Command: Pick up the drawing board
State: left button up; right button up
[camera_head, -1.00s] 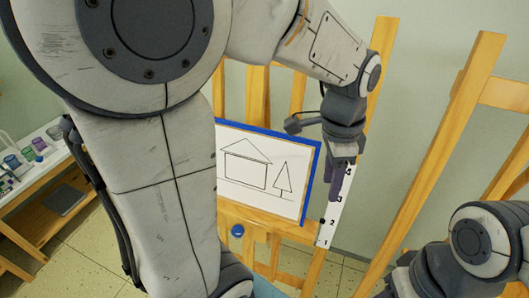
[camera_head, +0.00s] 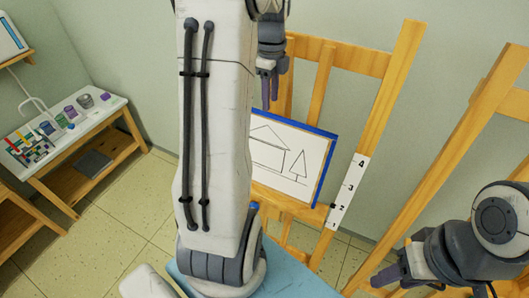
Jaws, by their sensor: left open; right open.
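The drawing board (camera_head: 286,151) stands on a wooden easel (camera_head: 397,90). It has a blue edge and a white sheet with a line drawing of a house and a tree. My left arm hides its left part. My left gripper (camera_head: 268,92) is open and points down, above the board's upper edge in the picture, and appears empty. My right gripper (camera_head: 388,280) is open at the lower right, well away from the board.
A numbered white strip (camera_head: 348,190) is on the easel's right leg. Another easel (camera_head: 473,130) stands at the right. A white table (camera_head: 95,118) with paint jars stands at the left. The tiled floor between is clear.

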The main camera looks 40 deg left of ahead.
aim_at(269, 113)
pick_arm(q)
jog(key=f+p, duration=0.1)
jog(key=f, duration=0.3)
jog(key=shift+s+a+f+p, duration=0.1)
jog(key=shift+a+f+p, duration=0.15)
jog(key=shift+p, duration=0.1)
jog(key=shift+f, duration=0.3)
grip_shut()
jog(key=shift+r, duration=0.15)
dwell(0.6)
